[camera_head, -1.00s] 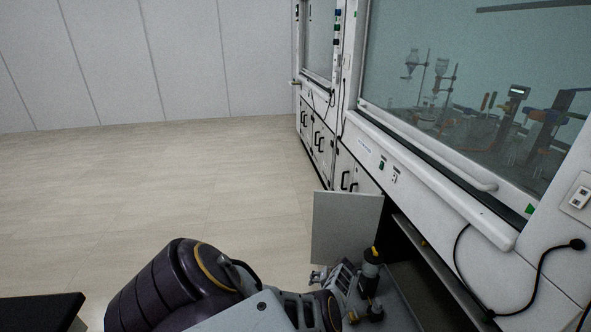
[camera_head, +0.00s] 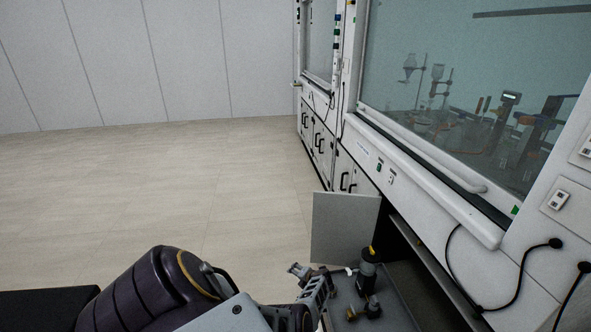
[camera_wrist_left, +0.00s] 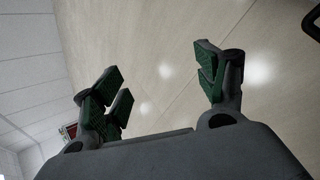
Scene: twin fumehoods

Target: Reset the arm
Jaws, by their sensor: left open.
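My left gripper (camera_head: 299,271) is at the bottom middle of the head view, in front of the open cabinet door (camera_head: 344,228). The wrist view shows the left gripper (camera_wrist_left: 160,92) with its green-padded fingers spread wide and nothing between them. My dark left arm comes in from the lower left. My right gripper is not seen in either view.
An open cabinet under the fumehood holds a pull-out shelf (camera_head: 398,300) with a dark bottle (camera_head: 368,268) close to my left gripper. The fumehood (camera_head: 440,110) holds glassware and stands. Cables hang at the right. The floor (camera_head: 150,190) at the left is clear.

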